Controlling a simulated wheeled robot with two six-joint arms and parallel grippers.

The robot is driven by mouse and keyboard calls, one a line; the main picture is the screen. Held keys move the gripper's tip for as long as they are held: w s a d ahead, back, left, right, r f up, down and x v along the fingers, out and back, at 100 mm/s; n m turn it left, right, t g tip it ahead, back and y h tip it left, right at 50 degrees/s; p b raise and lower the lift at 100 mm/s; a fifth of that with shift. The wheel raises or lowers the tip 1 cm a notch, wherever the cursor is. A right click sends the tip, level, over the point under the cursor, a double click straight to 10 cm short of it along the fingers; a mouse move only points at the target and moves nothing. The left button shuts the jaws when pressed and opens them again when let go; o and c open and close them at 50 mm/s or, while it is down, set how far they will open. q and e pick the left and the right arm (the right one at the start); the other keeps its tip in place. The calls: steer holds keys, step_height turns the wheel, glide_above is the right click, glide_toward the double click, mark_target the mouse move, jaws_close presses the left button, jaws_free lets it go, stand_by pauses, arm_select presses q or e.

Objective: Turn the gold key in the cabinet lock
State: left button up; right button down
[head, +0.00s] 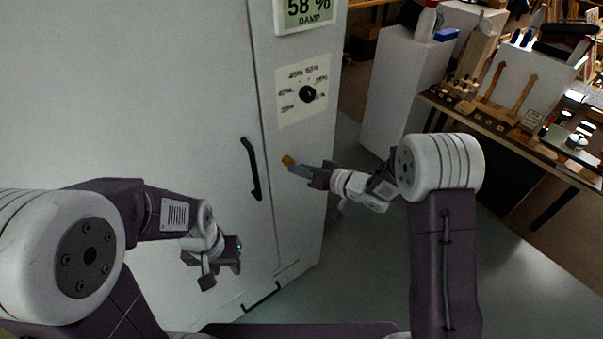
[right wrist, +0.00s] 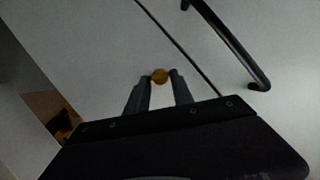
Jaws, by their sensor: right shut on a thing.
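The gold key (head: 288,160) is at the white cabinet's (head: 180,90) front, right of the door seam and the black handle (head: 251,168). My right gripper (head: 295,166) is shut on the key. In the right wrist view the key's round gold head (right wrist: 159,75) sits between the two fingertips of my right gripper (right wrist: 160,80). The lock itself is hidden behind the key and fingers, so I cannot tell how deep the key sits. My left gripper (head: 222,262) hangs low in front of the cabinet door, away from the key; its fingers are too unclear to judge.
A dial (head: 307,94) on a marked plate and a humidity display (head: 308,12) are above the key. A lower black handle (head: 260,297) is near the cabinet's bottom. A workbench (head: 500,128) with violin parts and a white pedestal (head: 400,90) stand to the right. Floor between is clear.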

steer(key=c, duration=1)
jaws_free()
steer(key=shift+d, duration=0.1)
